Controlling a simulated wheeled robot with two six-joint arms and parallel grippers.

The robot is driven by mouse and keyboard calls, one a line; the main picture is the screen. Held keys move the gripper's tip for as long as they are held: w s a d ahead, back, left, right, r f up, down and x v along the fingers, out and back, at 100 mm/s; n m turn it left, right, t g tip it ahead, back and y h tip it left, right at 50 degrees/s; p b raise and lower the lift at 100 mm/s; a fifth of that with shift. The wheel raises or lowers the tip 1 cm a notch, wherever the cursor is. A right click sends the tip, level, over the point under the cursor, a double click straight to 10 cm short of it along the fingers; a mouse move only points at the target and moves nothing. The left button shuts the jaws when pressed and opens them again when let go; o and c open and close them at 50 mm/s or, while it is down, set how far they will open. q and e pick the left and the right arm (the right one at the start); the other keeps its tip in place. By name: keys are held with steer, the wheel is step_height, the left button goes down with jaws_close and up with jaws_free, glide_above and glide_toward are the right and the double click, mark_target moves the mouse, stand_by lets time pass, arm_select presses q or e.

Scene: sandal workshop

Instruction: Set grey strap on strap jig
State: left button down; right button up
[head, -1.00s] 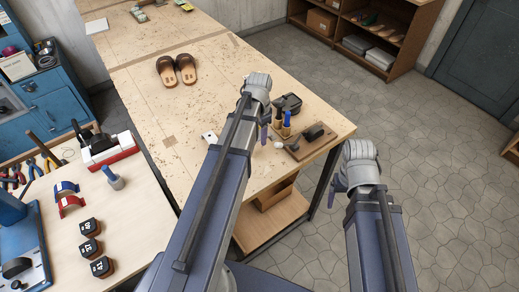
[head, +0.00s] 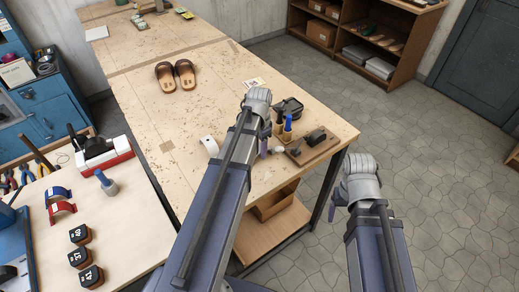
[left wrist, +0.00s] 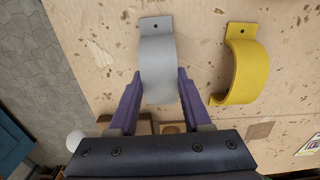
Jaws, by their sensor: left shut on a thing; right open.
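The grey strap (left wrist: 158,62) is a curved band with a holed tab, seen in the left wrist view. My left gripper (left wrist: 160,88) is shut on it, with one purple finger on each side, low over the wooden table. A yellow strap (left wrist: 243,68) lies beside it. In the head view my left gripper (head: 264,148) is over the table's right part, and my arm hides the grey strap. My right gripper (head: 338,205) is open and empty off the table's right edge, over the floor. I cannot tell which object is the strap jig.
A wooden board (head: 312,151) with a black piece lies right of my left gripper, near blue-handled tools (head: 287,126). Sandals (head: 175,75) stand farther back.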

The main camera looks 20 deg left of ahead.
arm_select(q)
steer(key=shift+f, duration=0.25)
steer(key=shift+c, duration=1.7)
jaws_free()
steer(key=shift+r, duration=0.1)
